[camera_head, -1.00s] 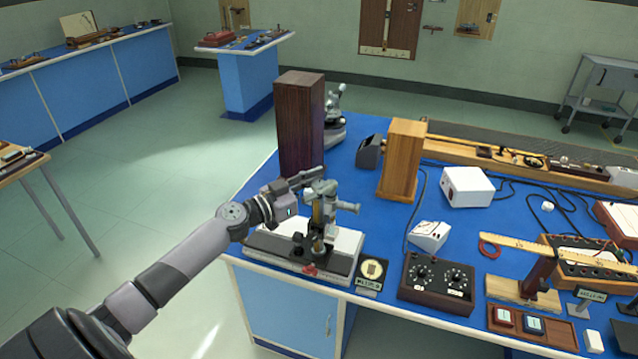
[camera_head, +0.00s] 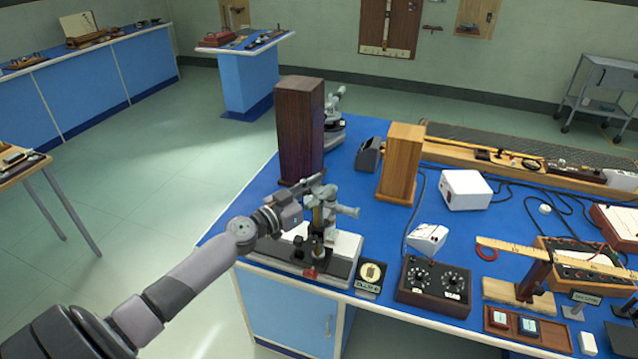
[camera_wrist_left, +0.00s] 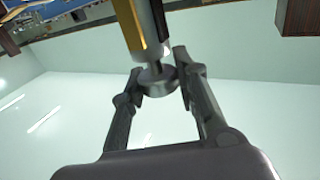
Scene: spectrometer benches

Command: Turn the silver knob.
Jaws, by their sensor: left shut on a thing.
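The silver knob (camera_wrist_left: 157,80) is a round grey metal disc at the end of a brass and silver shaft in the left wrist view. My left gripper (camera_wrist_left: 160,78) is shut on it, with one finger at each side of the disc. In the head view my left gripper (camera_head: 312,195) is at the upper part of a grey and brass instrument (camera_head: 318,232). The instrument stands upright on a white and dark base (camera_head: 342,262) near the bench's left corner. The knob is hidden there behind the gripper. My right gripper is not in view.
A tall dark wooden box (camera_head: 300,130) stands just behind the gripper. A lighter wooden box (camera_head: 402,160) is to its right. A round-dial label block (camera_head: 371,276) and a two-dial box (camera_head: 435,285) sit at the front. Open floor lies left of the bench.

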